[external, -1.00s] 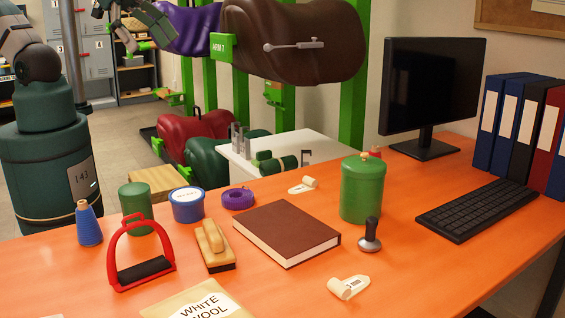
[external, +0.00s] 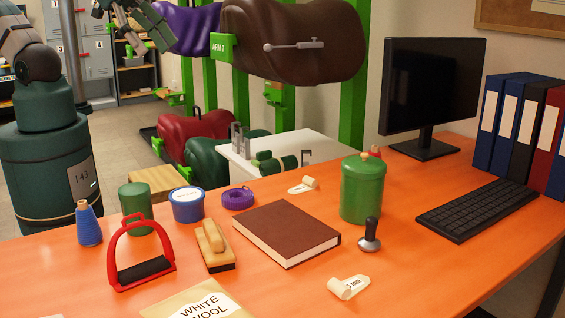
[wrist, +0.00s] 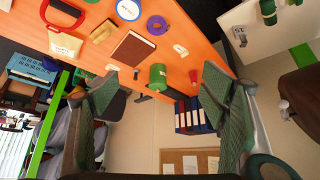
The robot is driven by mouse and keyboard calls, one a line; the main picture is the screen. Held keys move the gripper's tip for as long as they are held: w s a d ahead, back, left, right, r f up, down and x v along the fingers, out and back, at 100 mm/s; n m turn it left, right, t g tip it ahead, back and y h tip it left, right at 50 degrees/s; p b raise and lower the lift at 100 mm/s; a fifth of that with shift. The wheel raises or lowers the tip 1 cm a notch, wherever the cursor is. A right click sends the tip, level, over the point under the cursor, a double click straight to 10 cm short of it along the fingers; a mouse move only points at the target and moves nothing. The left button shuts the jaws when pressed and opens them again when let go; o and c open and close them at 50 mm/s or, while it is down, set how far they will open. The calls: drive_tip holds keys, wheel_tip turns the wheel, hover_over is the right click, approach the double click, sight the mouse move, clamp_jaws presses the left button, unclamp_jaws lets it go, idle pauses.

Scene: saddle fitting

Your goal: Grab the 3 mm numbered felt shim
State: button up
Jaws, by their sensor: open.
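Two cream felt shims with small labels lie on the orange desk. The near shim (external: 348,287) is at the front, right of the book; its label shows "mm" but I cannot read the digit surely. The far shim (external: 303,185) is behind the book, its label too small to read. In the wrist view the far shim (wrist: 180,50) and what looks like the near shim (wrist: 112,67) also show. My gripper (external: 148,42) is raised at the upper left of the external view, away from both shims. In the wrist view my gripper (wrist: 160,76) is open and empty.
A brown book (external: 287,233), a green canister (external: 362,190) and a dark-handled stamp-like tool (external: 369,238) stand near the shims. A red stirrup (external: 141,255), brush (external: 214,245), blue tub (external: 187,205) and purple roll (external: 238,199) are left. The keyboard (external: 478,209) is right.

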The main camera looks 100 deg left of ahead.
drive_tip(key=c, duration=0.9)
drive_tip(key=shift+o, duration=0.2)
drive_tip(key=shift+w, duration=0.1)
drive_tip(key=w+a+f+m+g+b, duration=0.1)
drive_tip(key=w+a+f+m, duration=0.1)
drive_tip(key=w+m, duration=0.45)
drive_tip(key=w+a+f+m+g+b, duration=0.1)
drive_tip(key=w+a+f+m+g, duration=0.15)
drive_tip(key=w, duration=0.65)
drive_tip(key=w+a+f+m+g+b, duration=0.1)
drive_tip(key=w+f+m, duration=0.2)
drive_tip(key=w+m, duration=0.35)
drive_tip(key=w+a+f+m+b, duration=0.1)
drive_tip(key=w+a+f+m, duration=0.1)
drive_tip(key=w+f, duration=0.3)
drive_tip(key=w+a+f+m+g, duration=0.1)
drive_tip(key=w+f+m, duration=0.3)
drive_tip(key=f, duration=0.5)
drive_tip(key=w+a+f+m+g+b, duration=0.1)
drive_tip(key=w+a+f+m, duration=0.2)
drive_tip(key=w+f, duration=0.3)
drive_tip(key=shift+w+a+f+m+g+b, duration=0.25)
drive_tip(key=shift+w+a+f+m+b, duration=0.1)
drive_tip(key=shift+a+f, duration=0.25)
drive_tip(key=shift+w+a+f+m, duration=0.15)
drive_tip(key=shift+f+m, duration=0.15)
drive_tip(key=shift+f, duration=0.25)
